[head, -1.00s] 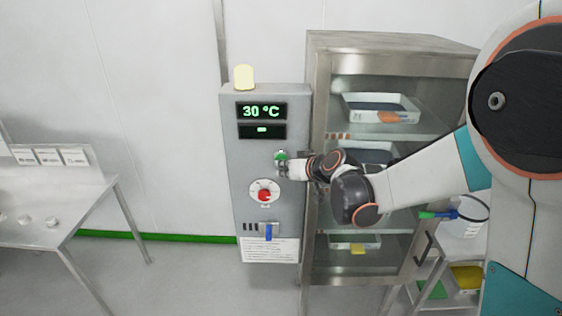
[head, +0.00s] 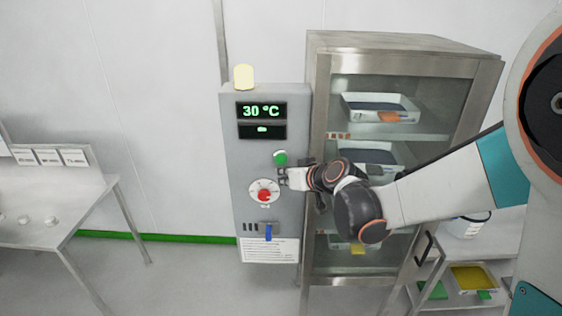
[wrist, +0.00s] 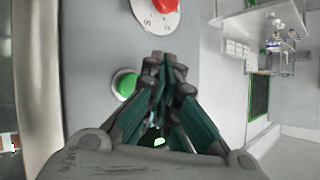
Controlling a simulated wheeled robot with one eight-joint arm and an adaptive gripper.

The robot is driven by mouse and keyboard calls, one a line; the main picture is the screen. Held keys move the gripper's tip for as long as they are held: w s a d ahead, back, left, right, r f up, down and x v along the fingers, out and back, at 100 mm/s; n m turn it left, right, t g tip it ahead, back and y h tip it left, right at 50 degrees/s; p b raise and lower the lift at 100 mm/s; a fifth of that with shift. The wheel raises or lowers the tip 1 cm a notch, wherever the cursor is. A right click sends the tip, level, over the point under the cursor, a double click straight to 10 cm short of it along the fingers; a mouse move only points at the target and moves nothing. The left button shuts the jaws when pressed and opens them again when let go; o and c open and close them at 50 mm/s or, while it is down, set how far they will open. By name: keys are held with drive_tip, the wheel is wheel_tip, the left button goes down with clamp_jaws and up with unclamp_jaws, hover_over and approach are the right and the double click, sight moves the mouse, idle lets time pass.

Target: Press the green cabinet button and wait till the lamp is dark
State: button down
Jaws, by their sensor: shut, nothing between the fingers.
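The green button (head: 281,158) is on the front of the grey control cabinet (head: 240,190); it also shows in the wrist view (wrist: 125,84), just left of my fingertips. My gripper (head: 283,177) is shut and empty, a little below and to the right of the button in the head view. The display (head: 262,111) reads 30 °C.
A glass-fronted steel cabinet (head: 317,120) holding trays stands close on the right. A steel table (head: 60,205) stands at left.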

drive_tip(key=shift+s, duration=1.2)
drive_tip(key=shift+s, duration=0.1)
drive_tip(key=s+d+f+m+g+h+b, duration=0.1)
drive_tip(key=s+d+f+h+b, duration=0.1)
drive_tip(key=s+d, duration=0.4)
drive_tip(key=s+d+f+m+g+h+b, duration=0.1)
drive_tip(key=s+d+f+b, duration=0.4)
drive_tip(key=s, duration=0.8)
drive_tip(key=s+d+f+m+g+h+b, duration=0.1)
drive_tip(key=s+d+f+m+h+b, duration=0.1)
drive_tip(key=s+d+f+h+b, duration=0.2)
drive_tip(key=s+d+b, duration=0.3)
drive_tip(key=s, duration=0.2)
drive_tip(key=shift+s+d, duration=0.35)
drive_tip(key=shift+d, duration=0.05)
drive_tip(key=shift+f, duration=0.1)
idle(1.3)
